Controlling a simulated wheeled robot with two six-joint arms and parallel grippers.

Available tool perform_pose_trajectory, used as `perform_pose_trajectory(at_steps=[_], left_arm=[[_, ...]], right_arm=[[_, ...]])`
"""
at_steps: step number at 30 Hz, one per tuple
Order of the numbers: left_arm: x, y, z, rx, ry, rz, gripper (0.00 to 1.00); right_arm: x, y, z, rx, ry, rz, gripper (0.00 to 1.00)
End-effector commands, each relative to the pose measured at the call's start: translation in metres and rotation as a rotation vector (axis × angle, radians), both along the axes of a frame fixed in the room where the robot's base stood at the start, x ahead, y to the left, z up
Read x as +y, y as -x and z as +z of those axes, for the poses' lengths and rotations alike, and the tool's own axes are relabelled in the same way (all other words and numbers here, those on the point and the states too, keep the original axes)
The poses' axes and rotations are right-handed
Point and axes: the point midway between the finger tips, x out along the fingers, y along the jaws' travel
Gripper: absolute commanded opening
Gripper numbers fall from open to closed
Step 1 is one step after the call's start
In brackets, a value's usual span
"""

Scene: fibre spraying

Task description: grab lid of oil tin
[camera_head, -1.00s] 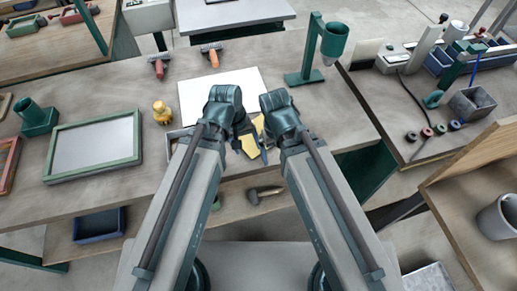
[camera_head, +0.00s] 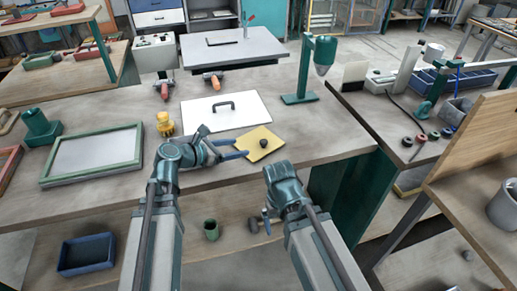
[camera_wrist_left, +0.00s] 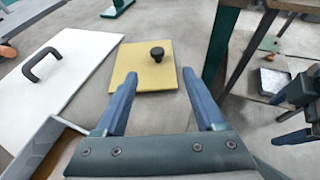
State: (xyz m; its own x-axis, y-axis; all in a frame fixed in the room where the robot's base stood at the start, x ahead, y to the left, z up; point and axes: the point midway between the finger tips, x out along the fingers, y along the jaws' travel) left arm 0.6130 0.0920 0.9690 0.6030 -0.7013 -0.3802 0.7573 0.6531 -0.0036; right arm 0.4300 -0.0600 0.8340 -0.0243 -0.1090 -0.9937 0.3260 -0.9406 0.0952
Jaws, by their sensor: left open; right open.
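A flat yellow square lid with a round black knob (camera_head: 264,142) lies on the workbench. The same yellow lid shows in the left wrist view (camera_wrist_left: 145,75), just beyond the fingertips. A white flat panel with a black bar handle (camera_head: 225,112) lies behind it; I cannot tell from its look which one belongs to the oil tin. My left gripper (camera_head: 240,148) is open and empty at the yellow lid's left edge, with its blue fingers pointing toward the lid (camera_wrist_left: 159,76). My right gripper (camera_head: 264,222) is open and empty, in front of the bench edge.
An open box (camera_wrist_left: 42,150) is beside my left gripper in the wrist view. A yellow pot (camera_head: 165,124), a green-framed tray (camera_head: 92,156) and a green stand (camera_head: 304,75) are on the bench. A blue bin (camera_head: 86,254) and a green cup (camera_head: 211,230) sit below.

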Motion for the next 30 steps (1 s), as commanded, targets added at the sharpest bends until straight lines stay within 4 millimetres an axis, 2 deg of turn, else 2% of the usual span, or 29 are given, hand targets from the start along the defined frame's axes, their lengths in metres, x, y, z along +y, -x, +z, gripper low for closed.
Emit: perform_pose_trajectory(at_steps=[6,12,23,30], left_arm=[[-0.029,-0.026,-0.020,-0.001,-0.003,-0.007,0.72],[-0.050,-0.044,-0.030,-0.001,-0.004,-0.006,0.72],[-0.058,-0.050,-0.032,-0.001,-0.003,-0.003,0.72],[-0.072,-0.070,-0.041,-0.002,-0.005,-0.006,0.72]], right_arm=[[0.000,0.000,-0.019,0.000,0.000,0.000,1.00],[0.000,0.000,-0.029,0.000,0.000,0.000,1.00],[0.000,0.000,-0.032,0.000,0.000,0.001,1.00],[0.000,0.000,-0.041,0.000,0.000,0.001,1.00]])
